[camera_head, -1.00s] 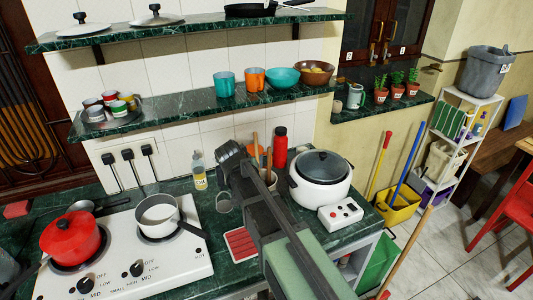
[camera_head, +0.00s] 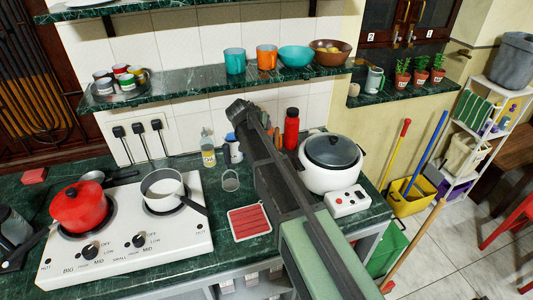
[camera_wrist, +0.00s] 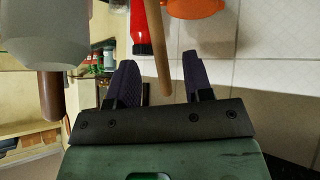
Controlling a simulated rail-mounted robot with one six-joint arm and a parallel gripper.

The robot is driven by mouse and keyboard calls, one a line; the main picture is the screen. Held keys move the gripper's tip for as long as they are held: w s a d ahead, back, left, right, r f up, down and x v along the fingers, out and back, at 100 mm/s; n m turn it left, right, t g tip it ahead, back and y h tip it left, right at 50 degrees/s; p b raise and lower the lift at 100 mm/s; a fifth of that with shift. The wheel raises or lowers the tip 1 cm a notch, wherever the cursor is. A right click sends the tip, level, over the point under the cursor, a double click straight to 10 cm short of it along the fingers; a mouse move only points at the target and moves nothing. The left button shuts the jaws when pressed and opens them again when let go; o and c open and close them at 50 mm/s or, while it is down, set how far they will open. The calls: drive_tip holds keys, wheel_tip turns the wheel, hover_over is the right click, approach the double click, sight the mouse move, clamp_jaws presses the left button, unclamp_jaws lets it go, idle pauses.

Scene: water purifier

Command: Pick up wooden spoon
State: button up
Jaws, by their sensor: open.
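In the wrist view a light brown wooden handle (camera_wrist: 158,50), likely the wooden spoon's, runs down between the two dark fingers of my gripper (camera_wrist: 157,68). The fingers are apart, one on each side of it, and I see no clear contact. The spoon's other end is out of that picture. In the head view my arm covers the area behind it, and the spoon cannot be made out there. A second, darker brown handle (camera_wrist: 53,110) hangs below a pale rounded thing at the left of the wrist view.
A red bottle (camera_head: 291,128) stands close to the right of my arm, with a white rice cooker (camera_head: 328,176) beyond it. An oil bottle (camera_head: 208,149) and a blue-white container (camera_head: 233,151) stand to the left. A green shelf (camera_head: 200,88) with bowls lies above the counter.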

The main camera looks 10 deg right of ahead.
drive_tip(key=b+x, duration=0.3)
drive_tip(key=x, duration=0.2)
drive_tip(key=shift+a, duration=0.1)
drive_tip(key=shift+w, duration=0.15)
drive_tip(key=shift+r, duration=0.15)
clamp_jaws()
